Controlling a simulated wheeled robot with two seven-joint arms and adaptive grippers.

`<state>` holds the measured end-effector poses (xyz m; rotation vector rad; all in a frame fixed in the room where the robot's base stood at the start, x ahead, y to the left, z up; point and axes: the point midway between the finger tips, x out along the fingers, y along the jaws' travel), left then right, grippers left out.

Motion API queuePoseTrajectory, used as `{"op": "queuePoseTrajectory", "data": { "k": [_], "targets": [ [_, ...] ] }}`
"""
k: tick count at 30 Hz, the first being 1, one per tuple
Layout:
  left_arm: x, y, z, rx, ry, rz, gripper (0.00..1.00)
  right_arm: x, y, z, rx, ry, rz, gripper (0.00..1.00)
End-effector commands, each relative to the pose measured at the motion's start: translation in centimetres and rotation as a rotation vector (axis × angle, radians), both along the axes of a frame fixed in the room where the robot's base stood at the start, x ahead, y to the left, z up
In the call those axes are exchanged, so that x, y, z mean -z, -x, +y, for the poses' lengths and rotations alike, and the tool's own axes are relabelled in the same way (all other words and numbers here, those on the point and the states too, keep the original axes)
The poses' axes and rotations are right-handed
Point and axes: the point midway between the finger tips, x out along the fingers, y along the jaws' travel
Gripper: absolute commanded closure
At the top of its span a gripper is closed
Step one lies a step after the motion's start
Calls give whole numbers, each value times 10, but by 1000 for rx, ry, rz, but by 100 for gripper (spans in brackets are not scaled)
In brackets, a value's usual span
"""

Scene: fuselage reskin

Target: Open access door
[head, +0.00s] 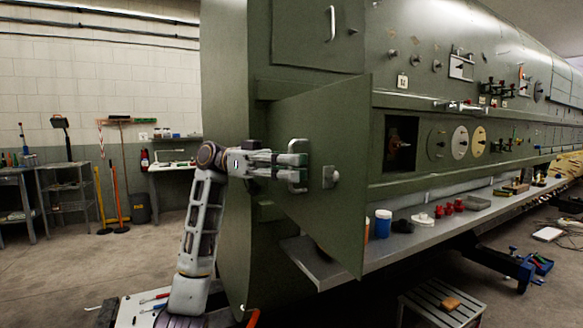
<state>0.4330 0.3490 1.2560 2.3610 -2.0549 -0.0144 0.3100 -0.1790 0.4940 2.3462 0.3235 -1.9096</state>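The access door (330,215) is a flat dark green panel standing swung out at an angle from the green fuselage. A pale D-shaped door handle (298,183) and a small metal latch (330,177) sit on its face. My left gripper (294,159) comes in from the left, level with the handle. Its fingers overlap the upper part of the handle and appear closed around it. The exact finger contact is small and partly hidden. The opening behind the door is hidden by the panel. My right gripper is not in view.
A grey shelf (400,240) runs along the fuselage below the door, holding a blue-and-white cup (383,224) and several small parts. A slatted step stool (440,305) stands at the lower right. Open floor (80,265) lies to the left.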

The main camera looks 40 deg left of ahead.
Motion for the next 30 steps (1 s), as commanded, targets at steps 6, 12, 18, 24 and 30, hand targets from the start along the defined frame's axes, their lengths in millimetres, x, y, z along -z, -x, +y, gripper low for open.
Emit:
{"op": "queuePoseTrajectory", "data": {
  "k": [6,12,18,24,30],
  "targets": [
    [0,0,1,0,0,-1,83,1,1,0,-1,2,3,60],
    [0,2,12,-1,0,0,83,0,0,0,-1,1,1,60],
    [0,5,35,-1,1,0,83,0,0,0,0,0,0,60],
    [-1,9,65,-2,1,-1,83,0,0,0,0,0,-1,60],
    [0,13,93,0,1,0,83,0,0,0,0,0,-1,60]
  ]
}}
